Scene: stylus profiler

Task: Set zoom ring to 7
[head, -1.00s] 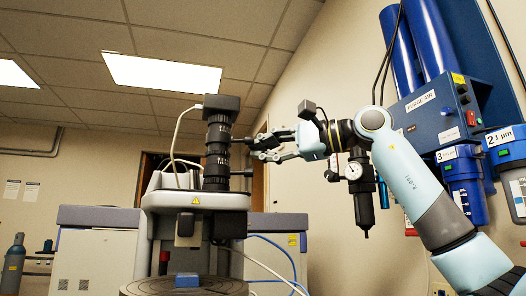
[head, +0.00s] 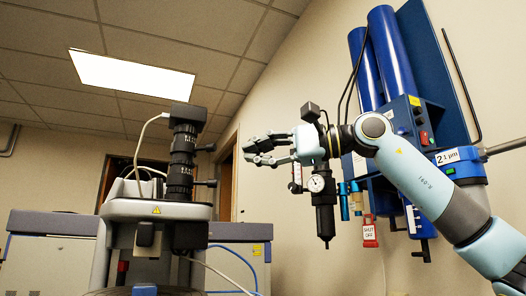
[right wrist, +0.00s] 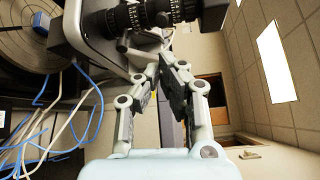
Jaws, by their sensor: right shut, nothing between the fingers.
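The black zoom lens tube (head: 182,158) stands upright on the profiler head, with ring bands and small white markings too small to read. Which band is the zoom ring, and its setting, I cannot tell. My left gripper is not in view.
The profiler's white head (head: 130,208) is under the tube, with a white cable (head: 142,135) looping left of it. The blue purge-air panel (head: 405,120), with a gauge (head: 317,184) and filters, is on the right wall. Blue and white cables (right wrist: 60,125) hang beside the stage.

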